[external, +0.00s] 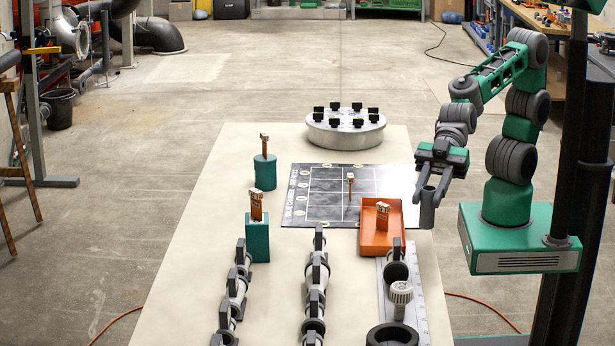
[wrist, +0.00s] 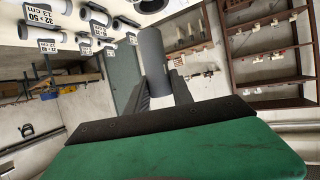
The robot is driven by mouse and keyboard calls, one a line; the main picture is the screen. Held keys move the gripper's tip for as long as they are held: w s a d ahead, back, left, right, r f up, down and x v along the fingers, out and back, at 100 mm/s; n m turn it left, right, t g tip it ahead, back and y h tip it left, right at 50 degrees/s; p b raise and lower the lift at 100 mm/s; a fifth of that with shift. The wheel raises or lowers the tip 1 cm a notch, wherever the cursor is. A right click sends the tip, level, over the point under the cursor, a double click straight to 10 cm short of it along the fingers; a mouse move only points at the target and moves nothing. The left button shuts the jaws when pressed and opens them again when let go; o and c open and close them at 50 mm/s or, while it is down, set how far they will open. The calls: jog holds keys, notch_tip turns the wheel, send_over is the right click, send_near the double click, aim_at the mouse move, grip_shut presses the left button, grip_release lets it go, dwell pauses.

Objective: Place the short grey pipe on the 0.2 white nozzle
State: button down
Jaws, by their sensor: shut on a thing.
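My gripper (external: 430,190) is shut on a short grey pipe (external: 428,208), held upright in the air at the right edge of the table. In the wrist view, the grey pipe (wrist: 153,60) stands between the two dark fingers (wrist: 160,88). A ribbed white piece (external: 400,292) stands at the front right of the table and looks like a nozzle. I can read no 0.2 mark on it.
Rows of grey pipe fittings (external: 316,270) stand at the table's front. A teal cylinder (external: 265,173) and a teal block (external: 257,240) stand left. A round grey stand (external: 345,130) with black pieces is at the back. The table's left side (external: 190,250) is clear.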

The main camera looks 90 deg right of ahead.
jog(key=w+a+f, duration=0.1)
jog(key=a+f, duration=0.1)
jog(key=f, duration=0.1)
jog(key=w+a+f, duration=0.2)
jog(key=f, duration=0.1)
jog(key=w+a+f+p, duration=0.1)
jog(key=a+f, duration=0.1)
jog(key=f, duration=0.1)
jog(key=shift+w+f, duration=0.25)
jog(key=shift+w, duration=0.15)
jog(key=shift+f, duration=0.3)
jog(key=shift+f, duration=0.1)
jog(key=shift+f, duration=0.15)
jog(key=c, duration=1.1)
grip_release()
